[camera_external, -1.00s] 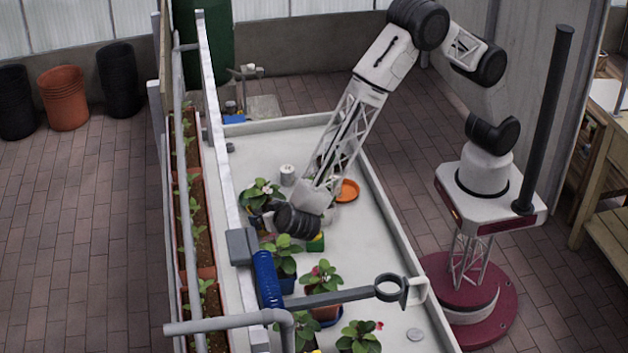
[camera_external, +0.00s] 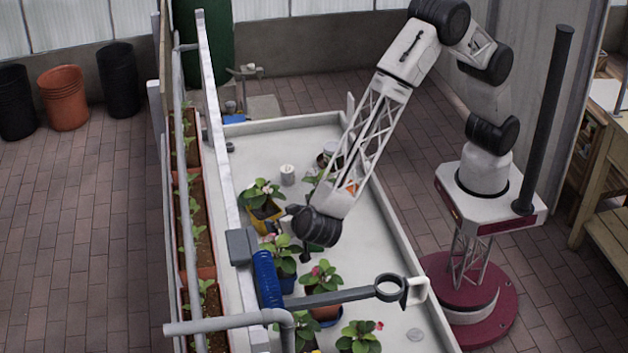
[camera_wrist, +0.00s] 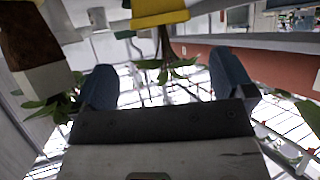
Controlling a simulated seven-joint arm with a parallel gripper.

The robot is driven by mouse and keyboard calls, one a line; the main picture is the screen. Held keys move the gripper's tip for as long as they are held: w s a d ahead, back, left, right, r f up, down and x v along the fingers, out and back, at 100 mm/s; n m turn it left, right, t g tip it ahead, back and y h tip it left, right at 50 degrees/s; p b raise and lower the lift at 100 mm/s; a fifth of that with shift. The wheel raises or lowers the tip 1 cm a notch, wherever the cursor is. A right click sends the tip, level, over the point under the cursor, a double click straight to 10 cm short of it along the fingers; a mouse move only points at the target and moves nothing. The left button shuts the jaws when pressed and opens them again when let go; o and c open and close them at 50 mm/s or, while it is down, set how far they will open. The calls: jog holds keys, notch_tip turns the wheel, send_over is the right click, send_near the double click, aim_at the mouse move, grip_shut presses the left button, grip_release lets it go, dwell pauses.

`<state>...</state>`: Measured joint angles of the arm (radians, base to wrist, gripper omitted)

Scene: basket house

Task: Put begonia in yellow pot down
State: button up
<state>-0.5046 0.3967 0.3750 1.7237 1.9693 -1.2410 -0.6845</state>
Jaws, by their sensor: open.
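The yellow pot (camera_external: 258,219) with a leafy plant (camera_external: 262,190), the begonia, stands upright on the white bench (camera_external: 385,264), next to its left edge. In the wrist view, which looks upside down, the yellow pot (camera_wrist: 160,13) is at the top, with foliage (camera_wrist: 163,66) below it in the picture. My gripper (camera_external: 297,232) is just right of the pot, low over the bench. Its two blue-grey fingers stand wide apart in the wrist view (camera_wrist: 164,86), open, with nothing clasped between them. The pot's base is partly hidden.
A blue-potted plant (camera_external: 283,256) and a flowering plant (camera_external: 320,280) stand close in front of my gripper. A white cylinder (camera_external: 287,175) is behind the yellow pot. A grey ring-ended pipe (camera_external: 390,287) crosses the foreground. The bench's right side is mostly clear.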

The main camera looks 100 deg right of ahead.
dwell(0.8)
jog(key=s+d+r+n+t+y, duration=0.1)
jog(key=d+r+n+t+y, duration=0.3)
jog(key=r, duration=0.7)
jog(key=s+d+r+n+t+y, duration=0.1)
jog(key=d+r+n+t+y, duration=0.25)
jog(key=r, duration=0.75)
jog(key=s+d+r+n+g+y, duration=0.1)
jog(key=s+d+r+y, duration=0.15)
jog(key=s, duration=0.35)
jog(key=s+d+r+n+g+y, duration=0.1)
jog(key=s+d+r+y, duration=0.1)
jog(key=s+r+y, duration=0.25)
jog(key=s+d+f+n+g+h, duration=0.1)
jog(key=s+d, duration=0.3)
jog(key=s, duration=0.7)
jog(key=s+d+f+n+g+h, duration=0.1)
jog(key=s+d+g, duration=0.3)
jog(key=s, duration=0.8)
jog(key=s+d+f+n+g+h, duration=0.1)
jog(key=s+d, duration=0.4)
jog(key=s, duration=0.7)
jog(key=shift+s+d+f+n+g, duration=0.3)
jog(key=shift+f+g, duration=0.25)
jog(key=shift+g, duration=0.3)
jog(key=shift+w+h, duration=0.1)
jog(key=shift+h, duration=0.15)
